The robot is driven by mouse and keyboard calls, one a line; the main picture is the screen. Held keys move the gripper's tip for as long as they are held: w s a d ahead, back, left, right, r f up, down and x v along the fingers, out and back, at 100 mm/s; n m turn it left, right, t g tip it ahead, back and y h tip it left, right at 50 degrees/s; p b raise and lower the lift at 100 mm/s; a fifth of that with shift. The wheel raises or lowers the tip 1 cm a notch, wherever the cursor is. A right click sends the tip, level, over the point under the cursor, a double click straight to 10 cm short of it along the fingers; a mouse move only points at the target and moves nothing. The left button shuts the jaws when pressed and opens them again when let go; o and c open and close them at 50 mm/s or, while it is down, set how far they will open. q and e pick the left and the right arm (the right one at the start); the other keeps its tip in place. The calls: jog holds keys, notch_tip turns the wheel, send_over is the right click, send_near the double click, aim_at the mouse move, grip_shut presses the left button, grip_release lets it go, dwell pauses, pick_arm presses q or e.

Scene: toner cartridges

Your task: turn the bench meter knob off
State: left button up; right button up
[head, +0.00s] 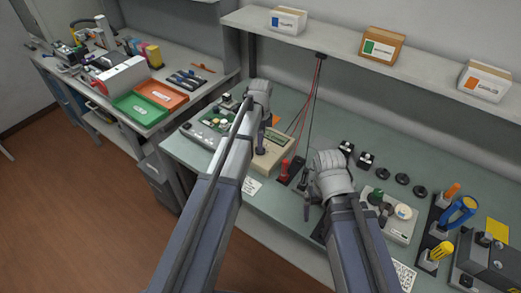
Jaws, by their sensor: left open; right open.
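The bench meter (274,158) is a beige box with a small grey display, standing on the green bench top. Its knob cannot be made out; my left gripper and wrist cover part of the meter. My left gripper (262,148) is open and points down over the meter's left part, very close to its face. Whether it touches the knob cannot be told. My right gripper (307,192) is open and empty, low over the bench to the right of the meter; its fingers are small and partly hidden by my wrist.
Red and black leads (317,85) hang from the shelf edge behind the meter. A board fixture (398,215) and screwdriver rack (437,225) stand at right. Boxes (381,46) sit on the shelf.

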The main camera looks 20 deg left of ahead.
pick_arm(q)
notch_tip(320, 180, down, 2)
jog(key=shift+f+b, duration=0.1)
jog(key=shift+b, duration=0.45)
jog(key=shift+c, duration=0.3)
grip_shut()
